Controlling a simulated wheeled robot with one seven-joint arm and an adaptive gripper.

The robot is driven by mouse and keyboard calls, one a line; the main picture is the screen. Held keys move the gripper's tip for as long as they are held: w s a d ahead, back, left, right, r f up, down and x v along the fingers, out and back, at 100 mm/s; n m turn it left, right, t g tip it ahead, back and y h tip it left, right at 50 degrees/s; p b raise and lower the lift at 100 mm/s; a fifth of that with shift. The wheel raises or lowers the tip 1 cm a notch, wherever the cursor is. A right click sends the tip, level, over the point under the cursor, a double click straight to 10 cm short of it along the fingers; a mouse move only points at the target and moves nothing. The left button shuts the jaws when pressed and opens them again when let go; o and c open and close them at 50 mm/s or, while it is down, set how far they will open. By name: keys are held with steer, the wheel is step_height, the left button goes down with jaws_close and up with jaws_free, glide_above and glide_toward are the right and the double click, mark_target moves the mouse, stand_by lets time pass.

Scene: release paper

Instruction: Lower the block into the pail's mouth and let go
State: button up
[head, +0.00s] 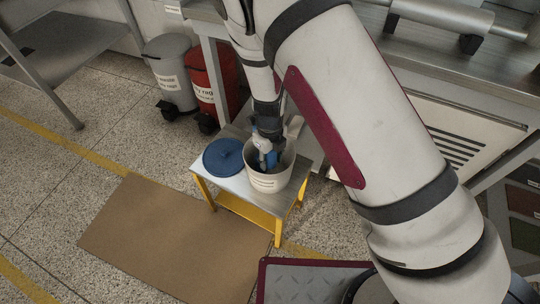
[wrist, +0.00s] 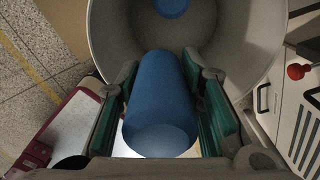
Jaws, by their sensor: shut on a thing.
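The block, a blue rounded piece (wrist: 160,100), is between the green-padded fingers of my gripper (wrist: 163,72) in the wrist view. My gripper is shut on it. The white pail (head: 268,183) stands upright on a small table in the head view; its pale inside (wrist: 235,35) fills the top of the wrist view. My gripper (head: 266,155) points down at the pail's mouth, its tips at or just inside the rim. How deep the block sits is hard to tell. Another blue thing (wrist: 172,6) shows inside the pail.
A blue round lid (head: 223,157) lies left of the pail on the small yellow-legged table (head: 232,190). Brown cardboard (head: 165,240) lies on the floor in front. A grey bin (head: 172,72) and a red bin (head: 208,85) stand behind. A steel bench (head: 470,85) is at right.

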stand_by(0.3)
steer(key=o, duration=1.3)
steer(key=shift+c, duration=0.2)
step_height(320, 180, up, 11)
steer(key=shift+r, duration=0.45)
